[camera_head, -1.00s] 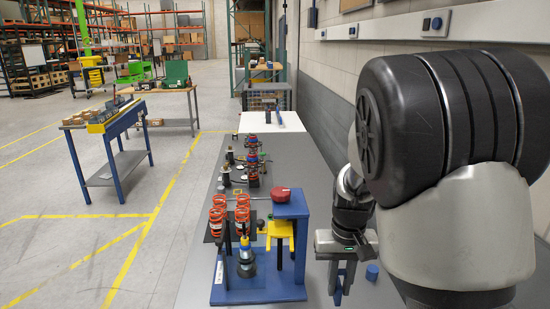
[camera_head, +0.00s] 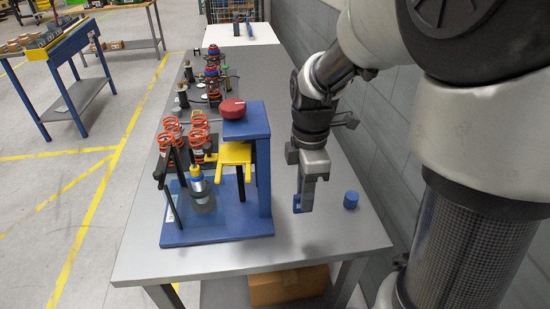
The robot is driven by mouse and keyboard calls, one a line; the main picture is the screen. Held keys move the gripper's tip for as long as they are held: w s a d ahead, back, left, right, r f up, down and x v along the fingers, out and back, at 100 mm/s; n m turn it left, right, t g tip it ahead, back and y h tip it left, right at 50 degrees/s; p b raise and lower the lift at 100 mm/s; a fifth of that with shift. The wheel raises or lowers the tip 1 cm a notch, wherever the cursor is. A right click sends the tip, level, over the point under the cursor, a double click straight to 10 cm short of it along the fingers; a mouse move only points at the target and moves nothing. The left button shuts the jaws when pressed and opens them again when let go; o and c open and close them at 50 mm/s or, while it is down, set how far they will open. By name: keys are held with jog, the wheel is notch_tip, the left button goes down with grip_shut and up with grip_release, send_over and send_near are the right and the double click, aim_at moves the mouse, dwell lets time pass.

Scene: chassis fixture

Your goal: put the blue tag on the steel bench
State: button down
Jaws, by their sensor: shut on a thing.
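My gripper (camera_head: 304,200) points down over the right part of the grey steel bench (camera_head: 340,232), between the blue fixture and a blue cylinder. It is shut on the blue tag (camera_head: 297,204), a small blue piece showing at the fingertips. The fingers hide part of the tag. A faint dark patch lies on the bench in front of it; I cannot tell for sure whether the tag touches the top.
The blue cylinder (camera_head: 351,200) stands close on the right. Bare bench lies in front. A wall runs along the right.

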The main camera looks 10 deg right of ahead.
notch_tip(320, 180, down, 10)
jog(key=shift+s+r+b, duration=0.1)
jog(key=shift+r+b, duration=0.05)
jog(key=shift+b, duration=0.55)
jog(key=shift+f, duration=0.25)
jog(key=c, duration=1.6)
grip_release()
jog(key=shift+r, duration=0.1)
